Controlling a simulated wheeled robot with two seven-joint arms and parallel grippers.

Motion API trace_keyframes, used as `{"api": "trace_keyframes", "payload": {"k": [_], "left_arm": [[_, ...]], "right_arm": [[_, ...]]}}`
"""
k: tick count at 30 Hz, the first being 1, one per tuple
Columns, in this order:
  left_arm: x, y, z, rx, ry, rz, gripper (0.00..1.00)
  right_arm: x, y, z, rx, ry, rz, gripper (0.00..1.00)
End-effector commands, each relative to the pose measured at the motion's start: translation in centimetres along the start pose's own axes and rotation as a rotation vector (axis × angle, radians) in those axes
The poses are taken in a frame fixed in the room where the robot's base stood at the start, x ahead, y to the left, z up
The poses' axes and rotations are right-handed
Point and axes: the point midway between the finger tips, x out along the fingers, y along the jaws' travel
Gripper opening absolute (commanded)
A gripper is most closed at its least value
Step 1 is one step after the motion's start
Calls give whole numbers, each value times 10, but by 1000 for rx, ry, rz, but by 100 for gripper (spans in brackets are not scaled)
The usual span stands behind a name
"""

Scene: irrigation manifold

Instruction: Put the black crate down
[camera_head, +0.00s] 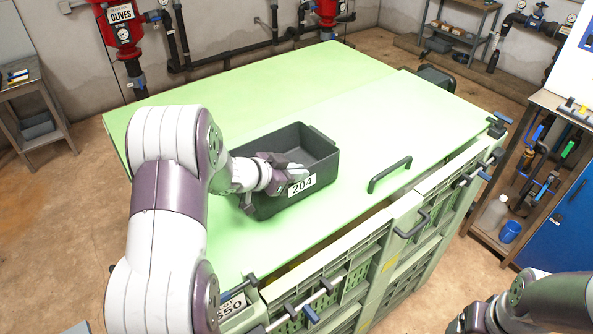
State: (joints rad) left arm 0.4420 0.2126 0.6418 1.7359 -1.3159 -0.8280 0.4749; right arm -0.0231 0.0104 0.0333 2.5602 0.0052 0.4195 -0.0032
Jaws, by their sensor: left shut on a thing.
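The black crate (318,144) is an open, empty-looking box with a white label reading 204 on its near side. It is at the middle of the green lid of a large bin (365,115). My left gripper (291,178) is at the crate's near wall beside the label and is shut on it. Whether the crate's base touches the lid or hangs just above it is hard to tell. My right arm comes in at the bottom right corner; its gripper (472,322) is partly cut off by the frame edge.
A black handle (390,174) stands up from the lid right of the crate. Blue-tipped clamps line the bin's near edge. A shelf cart with a blue cup (509,231) is at the right. Red valves and pipes run along the back wall. Much of the lid is bare.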

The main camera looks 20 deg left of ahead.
Motion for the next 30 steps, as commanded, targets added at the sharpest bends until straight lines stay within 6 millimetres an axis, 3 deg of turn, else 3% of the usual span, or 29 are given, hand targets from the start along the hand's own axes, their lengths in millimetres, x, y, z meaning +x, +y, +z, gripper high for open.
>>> {"api": "trace_keyframes", "payload": {"k": [7,10,22,30], "left_arm": [[4,1,6,5,3,-2,0],[4,1,7,2,1,-1,35],[-5,0,7,2,3,-4,35],[-67,0,8,4,2,-7,35]], "right_arm": [[-2,0,0,0,0,0,78],[-2,0,0,0,0,0,78],[1,0,0,0,0,0,78],[12,0,1,0,0,0,78]]}}
